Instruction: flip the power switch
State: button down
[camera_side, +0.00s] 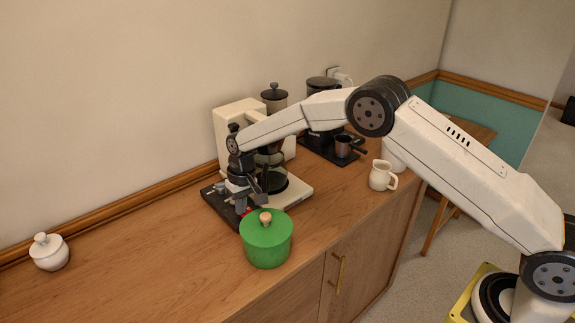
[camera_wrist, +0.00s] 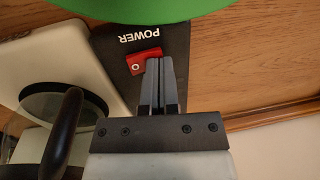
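The red power switch (camera_wrist: 143,60) sits on a dark plate (camera_wrist: 172,40) marked POWER in the wrist view. My gripper (camera_wrist: 158,62) has its two fingers together with nothing seen between them. The fingertips are right beside the red switch; I cannot tell whether they touch it. In the side view my gripper (camera_side: 242,208) points down over the dark plate (camera_side: 213,199), in front of the cream coffee maker (camera_side: 232,118). Only a bit of red (camera_side: 250,211) shows there, mostly hidden by my gripper and the green pot.
A lidded green pot (camera_side: 266,243) stands close to my gripper; its edge also shows in the wrist view (camera_wrist: 130,10). The glass carafe (camera_side: 272,180) is just behind. A cream pitcher (camera_side: 382,176) is to the right, a white sugar bowl (camera_side: 49,252) far left. The counter between is clear.

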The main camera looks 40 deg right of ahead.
aim_at(247, 209)
jog(key=shift+d+f, duration=0.2)
jog(key=shift+d+r, duration=0.2)
jog(key=shift+d, duration=0.45)
jog(key=shift+r, duration=0.15)
notch_tip(247, 209, up, 14)
jog(key=d, duration=0.1)
jog(key=shift+d, duration=0.35)
jog(key=shift+a, duration=0.1)
dwell(0.4)
jog(key=shift+a, duration=0.65)
jog(key=shift+f, duration=0.2)
jog(key=f, duration=0.4)
jog(key=a+f, duration=0.1)
jog(key=f, duration=0.8)
jog(key=shift+a+f, duration=0.35)
